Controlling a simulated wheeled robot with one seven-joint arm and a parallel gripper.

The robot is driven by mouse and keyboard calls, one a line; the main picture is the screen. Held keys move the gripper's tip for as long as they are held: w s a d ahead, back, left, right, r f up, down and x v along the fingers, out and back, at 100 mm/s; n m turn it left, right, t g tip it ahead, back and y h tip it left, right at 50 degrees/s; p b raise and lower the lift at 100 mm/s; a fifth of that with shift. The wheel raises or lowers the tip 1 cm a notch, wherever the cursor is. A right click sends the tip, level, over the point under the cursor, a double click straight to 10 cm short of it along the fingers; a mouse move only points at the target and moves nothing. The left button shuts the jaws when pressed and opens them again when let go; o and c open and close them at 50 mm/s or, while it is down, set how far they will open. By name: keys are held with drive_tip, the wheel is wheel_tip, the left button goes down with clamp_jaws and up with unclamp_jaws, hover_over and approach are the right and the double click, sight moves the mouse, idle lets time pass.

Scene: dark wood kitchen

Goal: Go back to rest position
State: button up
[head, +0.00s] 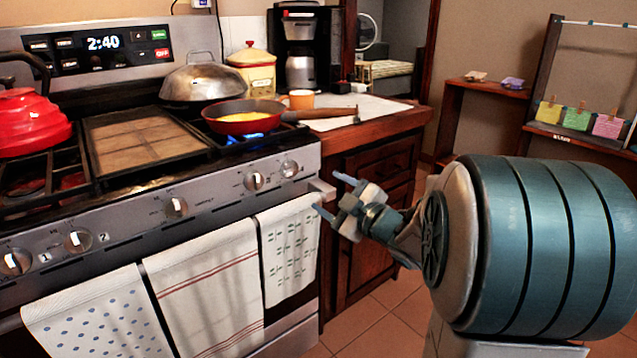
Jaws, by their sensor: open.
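My gripper (332,195) is open, with its two fingers apart and nothing between them. It points left, in front of the stove's right front corner, close to the end of the oven handle and the rightmost towel (290,250). I cannot tell whether it touches the handle. My arm (540,240) fills the right side of the head view and hides part of the floor and the shelf behind it.
The stove (205,190) holds a red kettle (30,122), a red pan (243,117) over a blue flame, and a domed lid (203,80). A wooden counter (385,120) with a coffee maker (302,50) adjoins it. Tiled floor (375,340) shows below my gripper.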

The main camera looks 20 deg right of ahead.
drive_tip(key=shift+s+d, duration=0.2)
drive_tip(key=shift+s, duration=0.25)
drive_tip(key=s+d+r+m+g+h+p, duration=0.1)
drive_tip(key=s+r+m+g+h+p, duration=0.1)
drive_tip(key=r+m+h+p, duration=0.35)
drive_tip(key=s+d+r+m+g+h+p, duration=0.25)
drive_tip(key=r+p, duration=0.35)
drive_tip(key=p, duration=0.4)
drive_tip(key=s+a+r+m+g+p, duration=0.3)
drive_tip(key=s+p, duration=0.4)
drive_tip(key=s, duration=0.3)
drive_tip(key=s+a+r+m+g+y+p, duration=0.1)
drive_tip(key=s+a+r+g+p, duration=0.3)
drive_tip(key=s, duration=0.5)
drive_tip(key=a+m+g+p, duration=0.1)
drive_tip(key=a+g+p, duration=0.1)
drive_tip(key=p, duration=0.1)
drive_tip(key=shift+s+a+m, duration=0.35)
drive_tip(key=shift+m, duration=0.05)
